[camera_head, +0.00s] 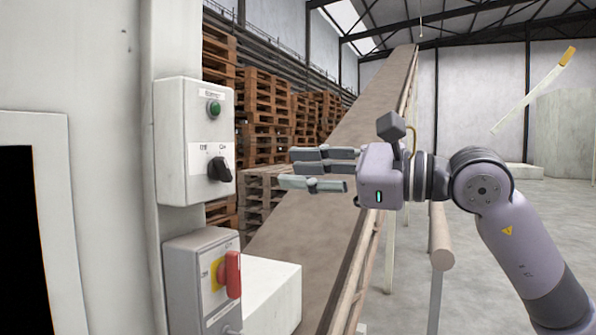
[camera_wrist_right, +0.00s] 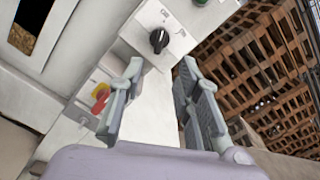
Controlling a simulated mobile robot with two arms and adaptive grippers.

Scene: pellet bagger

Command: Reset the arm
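My right arm (camera_head: 530,255) comes in from the lower right of the head view, bent at a joint, with its wrist level. My right gripper (camera_head: 292,169) points left toward a grey control box (camera_head: 172,150), with a clear gap between them. In the right wrist view the two fingers of the gripper (camera_wrist_right: 161,70) stand apart with nothing between them. The box carries a green button (camera_head: 214,108) and a black rotary switch (camera_head: 219,169). The switch (camera_wrist_right: 159,40) also shows beyond the fingers in the wrist view. My left gripper is not in view.
Below is a second box (camera_head: 181,285) with a red handle on yellow (camera_head: 232,274). A white block (camera_head: 276,290) stands beside it. A sloping conveyor (camera_head: 340,175) with a side rail rises behind the gripper. Stacked wooden pallets (camera_head: 265,100) stand behind. Open floor lies at the right.

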